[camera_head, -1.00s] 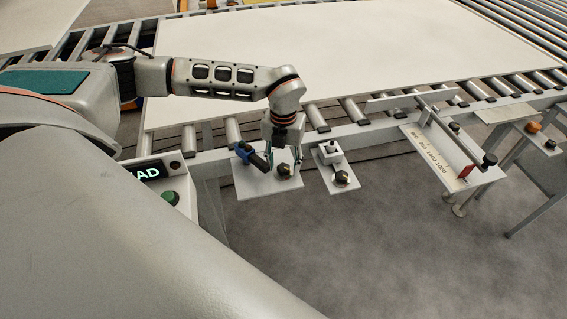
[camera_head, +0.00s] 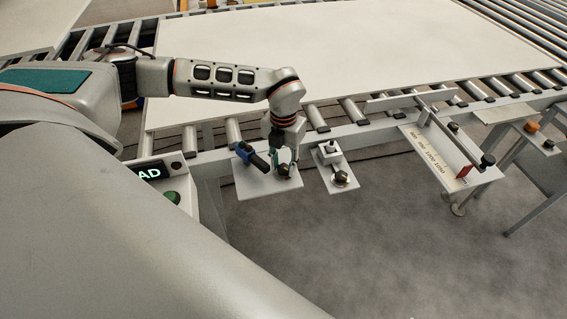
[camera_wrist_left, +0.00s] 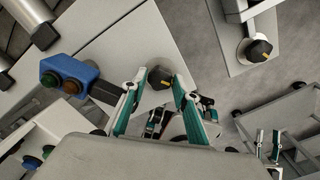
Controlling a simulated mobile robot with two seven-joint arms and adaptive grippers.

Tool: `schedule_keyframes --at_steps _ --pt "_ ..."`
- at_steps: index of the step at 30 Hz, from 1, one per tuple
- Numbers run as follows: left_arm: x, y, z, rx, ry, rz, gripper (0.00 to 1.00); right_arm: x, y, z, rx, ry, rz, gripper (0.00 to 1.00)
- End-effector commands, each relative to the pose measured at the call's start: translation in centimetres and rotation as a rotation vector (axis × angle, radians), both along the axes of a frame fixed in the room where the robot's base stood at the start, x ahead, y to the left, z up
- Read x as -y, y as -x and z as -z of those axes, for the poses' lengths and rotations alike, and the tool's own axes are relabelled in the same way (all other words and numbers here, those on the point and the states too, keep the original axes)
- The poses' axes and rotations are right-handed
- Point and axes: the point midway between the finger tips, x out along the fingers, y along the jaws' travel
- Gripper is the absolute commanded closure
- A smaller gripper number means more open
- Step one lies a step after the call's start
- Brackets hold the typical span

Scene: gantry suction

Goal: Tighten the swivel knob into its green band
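A black knob (camera_head: 282,170) with a small yellow mark on top sits on a pale plate (camera_head: 262,190) at the conveyor's front rail. It also shows in the left wrist view (camera_wrist_left: 160,77). My left gripper (camera_head: 285,158) is pointed down over this knob. In the left wrist view, its teal-lined fingertips (camera_wrist_left: 158,86) stand apart on either side of the knob, with a gap showing. No green band can be made out on the knob. My right gripper (camera_wrist_left: 267,145) appears small at the lower right of the left wrist view, its two fingers apart and empty.
A blue block with buttons (camera_wrist_left: 70,75) stands close left of the knob. A second plate with a similar black knob (camera_head: 341,178) lies to the right. A scale bracket (camera_head: 435,160) is farther right. A large pale panel (camera_head: 350,50) covers the rollers behind.

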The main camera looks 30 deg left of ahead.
Motion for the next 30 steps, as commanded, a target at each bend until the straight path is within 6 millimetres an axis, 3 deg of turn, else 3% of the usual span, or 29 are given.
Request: schedule_keyframes --at_steps 14,30 --pt "0.0 0.0 -0.6 0.001 0.0 -0.002 0.56 0.1 0.1 0.2 -0.004 0.004 -0.001 0.6" --pt "0.0 -0.1 -10.1 0.003 0.001 -0.001 0.56 0.0 0.0 0.1 -0.002 0.001 0.0 0.6"
